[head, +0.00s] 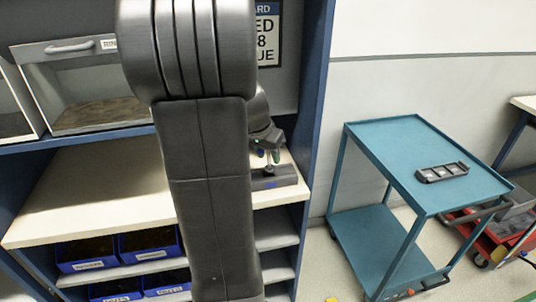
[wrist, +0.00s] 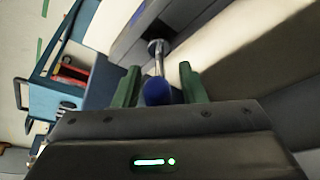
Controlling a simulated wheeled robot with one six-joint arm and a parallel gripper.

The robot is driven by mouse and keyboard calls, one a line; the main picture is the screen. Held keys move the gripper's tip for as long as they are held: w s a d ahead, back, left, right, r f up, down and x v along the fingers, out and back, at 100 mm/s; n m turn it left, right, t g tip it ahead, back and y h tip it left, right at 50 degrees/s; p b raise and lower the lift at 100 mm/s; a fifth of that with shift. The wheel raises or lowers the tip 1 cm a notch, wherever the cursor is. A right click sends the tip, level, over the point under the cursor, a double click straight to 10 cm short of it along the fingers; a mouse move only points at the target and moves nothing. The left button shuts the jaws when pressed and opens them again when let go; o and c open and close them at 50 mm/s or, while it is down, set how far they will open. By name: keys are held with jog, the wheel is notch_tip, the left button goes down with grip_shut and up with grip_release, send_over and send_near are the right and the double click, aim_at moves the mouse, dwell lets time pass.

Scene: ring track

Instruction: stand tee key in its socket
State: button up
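My gripper (head: 267,154) is over the right end of the shelf bench. In the wrist view its two green fingers (wrist: 160,86) are apart, one on each side of a metal rod with a blue rounded end, which I take as the tee key (wrist: 157,91). Gaps show between the blue end and both fingers. The rod runs from the blue end to a round metal collar (wrist: 157,46) on a dark grey block (head: 274,178), apparently the socket. In the head view the block lies on the bench below my fingers. How deep the rod sits is hidden.
A teal cart (head: 385,147) stands to the right with a dark slotted tray (head: 442,172) on top. The bench (head: 100,195) is clear left of my arm. Blue bins (head: 86,252) sit below, and a blue upright post (head: 314,100) is close right of my gripper.

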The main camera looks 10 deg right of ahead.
jog(key=v, duration=1.1)
jog(key=shift+s+a+r, duration=0.1)
jog(key=shift+s+r, duration=0.05)
jog(key=shift+r, duration=0.05)
jog(key=x, duration=1.2)
jog(key=shift+f, duration=0.15)
notch_tip(320, 180, up, 5)
jog(key=shift+f, duration=0.2)
jog(key=shift+r, duration=0.7)
jog(key=shift+f, duration=0.1)
